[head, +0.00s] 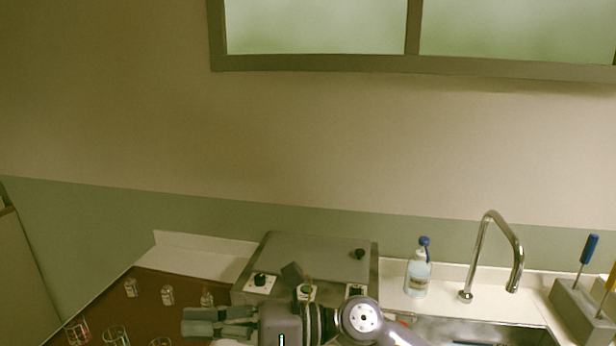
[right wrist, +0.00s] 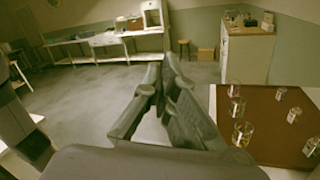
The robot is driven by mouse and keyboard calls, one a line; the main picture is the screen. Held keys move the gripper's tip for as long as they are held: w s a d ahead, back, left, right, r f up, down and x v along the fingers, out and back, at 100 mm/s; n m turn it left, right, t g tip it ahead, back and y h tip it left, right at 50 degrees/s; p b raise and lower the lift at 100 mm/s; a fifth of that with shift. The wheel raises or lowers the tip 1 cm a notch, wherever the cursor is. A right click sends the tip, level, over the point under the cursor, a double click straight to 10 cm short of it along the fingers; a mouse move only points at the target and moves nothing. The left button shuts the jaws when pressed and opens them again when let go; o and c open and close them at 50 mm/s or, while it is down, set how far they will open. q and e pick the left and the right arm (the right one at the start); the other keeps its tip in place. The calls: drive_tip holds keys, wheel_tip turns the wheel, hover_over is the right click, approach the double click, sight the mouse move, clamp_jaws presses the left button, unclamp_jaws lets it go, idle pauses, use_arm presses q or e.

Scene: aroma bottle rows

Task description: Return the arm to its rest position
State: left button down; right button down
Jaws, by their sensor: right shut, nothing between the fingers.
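My right gripper (head: 188,322) reaches leftward at the bottom of the head view. Its fingers are shut and hold nothing. In the right wrist view its fingers (right wrist: 166,72) come together at the tips, above open floor and to the left of the brown board. The right forearm lies in front of the metal box on the counter. Small glass bottles (head: 167,295) and glasses (head: 117,336) stand on the brown board (head: 145,279); they also show at the right of the right wrist view (right wrist: 242,132). My left gripper is in neither view.
Behind my right arm stands a metal box with knobs (head: 320,250). To its right are a clear bottle with a blue top (head: 417,275), a tall faucet (head: 477,255), a sink (head: 480,330) and a holder with tools (head: 582,308). The wrist view shows free floor (right wrist: 95,95).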

drive_tip(key=w+d+r+m+t+h, duration=0.15)
drive_tip(key=w+d+m+t, duration=0.35)
drive_tip(key=m+t, duration=0.65)
drive_tip(key=w+d+r+m+t+h, duration=0.1)
drive_tip(key=w+d+m+t+h, duration=0.15)
drive_tip(key=d+m+t, duration=0.85)
drive_tip(key=d+f+m+g+h, duration=0.3)
drive_tip(key=d+f+m+h, duration=0.35)
drive_tip(key=f+m, duration=0.3)
drive_tip(key=d+f+m+g+h, duration=0.3)
drive_tip(key=d+f+m+h, duration=0.2)
drive_tip(key=f+m+h, duration=0.35)
drive_tip(key=s+d+f+m+g, duration=0.35)
drive_tip(key=s+f, duration=0.25)
drive_tip(key=s, duration=0.3)
drive_tip(key=s+d+f+m+g, duration=0.2)
drive_tip(key=s+f+g, duration=0.2)
drive_tip(key=s+f, duration=0.3)
drive_tip(key=s+d+f+m+g, duration=0.3)
drive_tip(key=s+f+g, duration=0.15)
drive_tip(key=s, duration=0.55)
wheel_tip(320, 180, down, 27)
drive_tip(key=b, duration=0.2)
drive_tip(key=s+d+f+g+b, duration=0.2)
drive_tip(key=s+f, duration=1.5)
drive_tip(key=f, duration=0.2)
drive_tip(key=shift+s+d+f+n, duration=0.2)
drive_tip(key=shift+s+f+n, duration=0.1)
drive_tip(key=shift+s, duration=0.05)
